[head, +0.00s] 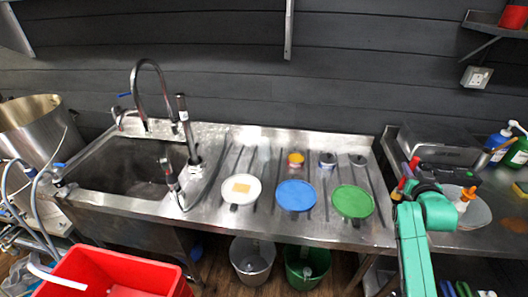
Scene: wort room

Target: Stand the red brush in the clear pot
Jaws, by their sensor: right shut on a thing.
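My right gripper (412,180) is at the right end of the steel sink unit, near the gap to the right-hand bench. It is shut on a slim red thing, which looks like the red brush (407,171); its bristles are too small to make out. Several small pots stand in a row at the back of the draining board. The leftmost looks see-through and seems to be the clear pot (264,155), though its outline is faint. The gripper is well to the right of it. My left gripper is not in view.
White (241,190), blue (296,195) and green (353,201) round discs lie in front of the pots. An orange-topped pot (295,160) stands beside the clear one. The sink (135,165) with tall taps is left. Bottles (517,150) stand on the right bench.

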